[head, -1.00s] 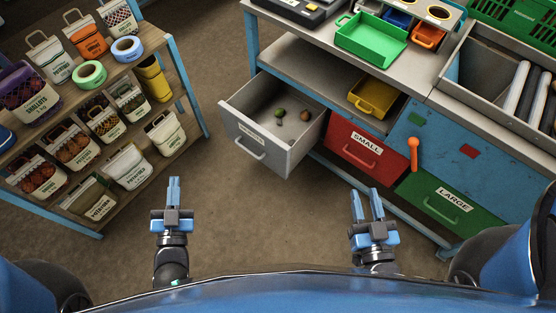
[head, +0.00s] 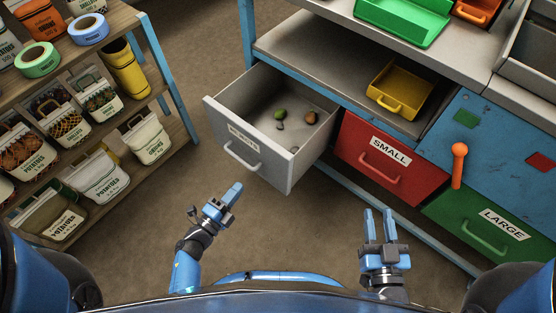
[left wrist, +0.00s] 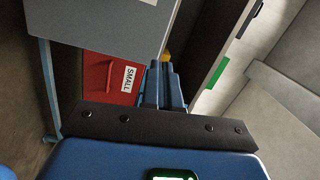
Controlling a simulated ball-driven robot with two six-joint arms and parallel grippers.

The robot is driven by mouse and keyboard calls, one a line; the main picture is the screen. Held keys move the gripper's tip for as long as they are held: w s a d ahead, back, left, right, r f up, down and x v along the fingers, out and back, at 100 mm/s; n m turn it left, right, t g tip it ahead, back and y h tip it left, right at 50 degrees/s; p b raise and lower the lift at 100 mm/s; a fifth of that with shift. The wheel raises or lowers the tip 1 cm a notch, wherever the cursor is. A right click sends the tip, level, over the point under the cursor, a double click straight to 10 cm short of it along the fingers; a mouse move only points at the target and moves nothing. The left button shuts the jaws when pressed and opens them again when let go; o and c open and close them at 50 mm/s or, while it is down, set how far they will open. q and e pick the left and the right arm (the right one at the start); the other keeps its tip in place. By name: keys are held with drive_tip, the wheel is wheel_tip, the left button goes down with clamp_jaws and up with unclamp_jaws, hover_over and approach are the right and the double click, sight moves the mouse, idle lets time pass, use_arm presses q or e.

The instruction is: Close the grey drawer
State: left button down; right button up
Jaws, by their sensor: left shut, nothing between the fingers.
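The grey drawer (head: 272,165) stands pulled out of the workbench, with a white label and a bar handle (head: 241,157) on its front. A few small green and brown lumps lie inside it. My left gripper (head: 234,188) is shut and empty, just in front of the drawer front and apart from it, pointing up and right. In the left wrist view its fingers (left wrist: 165,85) show at the middle, with a grey panel (left wrist: 95,22), apparently the drawer front, at the upper left. My right gripper (head: 378,213) is open and empty, below the red drawer in the picture.
The red SMALL drawer (head: 385,165) and green LARGE drawer (head: 484,232) are shut. An orange handle (head: 458,165) sticks out between them. A yellow tray (head: 400,85) lies on the bench shelf. A rack with sacks (head: 148,137) stands at the left. Bare floor (head: 150,220) lies between.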

use_arm(q)
drive_tip(key=d+f+m+g, duration=0.1)
drive_tip(key=m, duration=0.1)
drive_tip(key=h+b, duration=0.1)
drive_tip(key=b, duration=0.2)
approach(279, 159)
drive_tip(key=shift+m, duration=0.4)
drive_tip(key=x, duration=0.6)
drive_tip(key=shift+w+d+r, duration=0.2)
drive_tip(key=shift+w+d, duration=0.1)
